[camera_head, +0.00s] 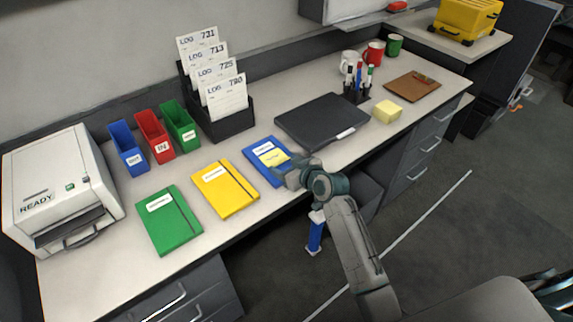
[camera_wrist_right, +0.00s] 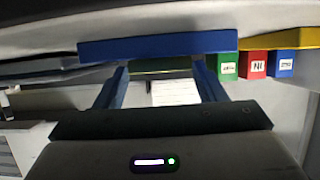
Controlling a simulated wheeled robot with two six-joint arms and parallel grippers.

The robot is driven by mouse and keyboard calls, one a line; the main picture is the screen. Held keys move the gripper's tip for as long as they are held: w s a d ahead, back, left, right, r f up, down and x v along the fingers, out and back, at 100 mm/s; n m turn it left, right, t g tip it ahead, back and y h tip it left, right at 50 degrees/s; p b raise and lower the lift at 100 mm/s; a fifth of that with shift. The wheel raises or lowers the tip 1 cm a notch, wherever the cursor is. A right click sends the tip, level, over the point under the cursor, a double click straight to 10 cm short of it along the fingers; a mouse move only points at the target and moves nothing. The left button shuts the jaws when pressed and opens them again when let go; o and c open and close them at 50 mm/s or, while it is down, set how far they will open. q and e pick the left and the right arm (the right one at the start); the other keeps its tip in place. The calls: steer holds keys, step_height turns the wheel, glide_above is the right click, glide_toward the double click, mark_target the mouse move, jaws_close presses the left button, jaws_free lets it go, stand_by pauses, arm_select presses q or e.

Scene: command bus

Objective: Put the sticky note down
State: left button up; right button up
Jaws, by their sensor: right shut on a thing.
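The yellow sticky note (camera_head: 273,157) is at the blue notebook (camera_head: 253,148) in the head view, over its cover. My right gripper (camera_head: 284,170) reaches in over the notebook's right side and is shut on the note. In the right wrist view, the note (camera_wrist_right: 160,67) shows as a thin dark yellow-green strip between the blue fingers (camera_wrist_right: 160,80), close to the blue notebook (camera_wrist_right: 155,45). I cannot tell whether the note touches the cover. My left gripper is not in view.
A yellow notebook (camera_head: 225,189) and a green one (camera_head: 170,220) lie to the left. A black laptop (camera_head: 320,120), a yellow pad block (camera_head: 387,111) and a pen holder (camera_head: 357,93) stand to the right. The log-card rack (camera_head: 228,123) is behind.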

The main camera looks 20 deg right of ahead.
steer(key=shift+f, duration=0.1)
steer(key=o, duration=0.9)
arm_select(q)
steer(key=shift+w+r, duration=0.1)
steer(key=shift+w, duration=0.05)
arm_select(e)
steer(key=shift+o, duration=0.2)
steer(key=shift+r, duration=0.25)
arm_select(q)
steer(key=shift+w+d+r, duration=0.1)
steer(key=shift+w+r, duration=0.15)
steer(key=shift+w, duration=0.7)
arm_select(e)
steer(key=v, duration=1.2)
steer(key=shift+r, duration=0.15)
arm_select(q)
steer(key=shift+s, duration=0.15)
